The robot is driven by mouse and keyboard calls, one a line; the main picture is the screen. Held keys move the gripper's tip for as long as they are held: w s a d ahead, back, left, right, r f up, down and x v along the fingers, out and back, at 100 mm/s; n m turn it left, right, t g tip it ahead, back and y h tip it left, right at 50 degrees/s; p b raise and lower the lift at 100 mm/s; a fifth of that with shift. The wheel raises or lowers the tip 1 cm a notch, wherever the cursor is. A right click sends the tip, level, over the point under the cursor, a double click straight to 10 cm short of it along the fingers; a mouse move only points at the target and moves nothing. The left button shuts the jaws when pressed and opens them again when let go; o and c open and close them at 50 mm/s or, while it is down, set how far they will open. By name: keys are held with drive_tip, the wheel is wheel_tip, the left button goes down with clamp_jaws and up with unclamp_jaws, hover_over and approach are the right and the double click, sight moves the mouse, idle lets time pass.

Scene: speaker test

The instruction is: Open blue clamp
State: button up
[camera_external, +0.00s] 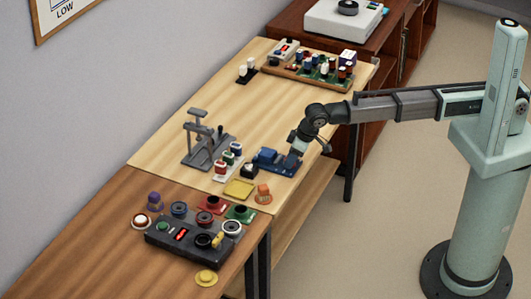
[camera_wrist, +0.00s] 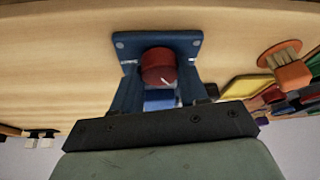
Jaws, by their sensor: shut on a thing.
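The blue clamp (camera_external: 273,160) lies on the light wooden table near its right edge. In the wrist view its blue base plate (camera_wrist: 186,41) with a round red knob (camera_wrist: 157,66) is straight ahead. My gripper (camera_external: 296,149) is down at the clamp's right end and is shut on part of it. In the wrist view the dark gripper body covers the lower part of the clamp, so the exact grip spot is hidden.
Left of the clamp are a grey stand (camera_external: 207,150) and a rack of small bottles (camera_external: 229,162). A black control box (camera_external: 180,243) is nearer.

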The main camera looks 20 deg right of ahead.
drive_tip(key=shift+w+n+g+y, duration=0.15)
drive_tip(key=shift+n+g, duration=0.4)
drive_tip(key=shift+n, duration=0.95)
drive_tip(key=shift+n+g+y, duration=0.25)
drive_tip(key=shift+n+g, duration=0.3)
drive_tip(key=shift+n, duration=0.95)
drive_tip(key=o, duration=1.1)
drive_tip(key=shift+c, duration=0.2)
drive_tip(key=shift+d, duration=0.1)
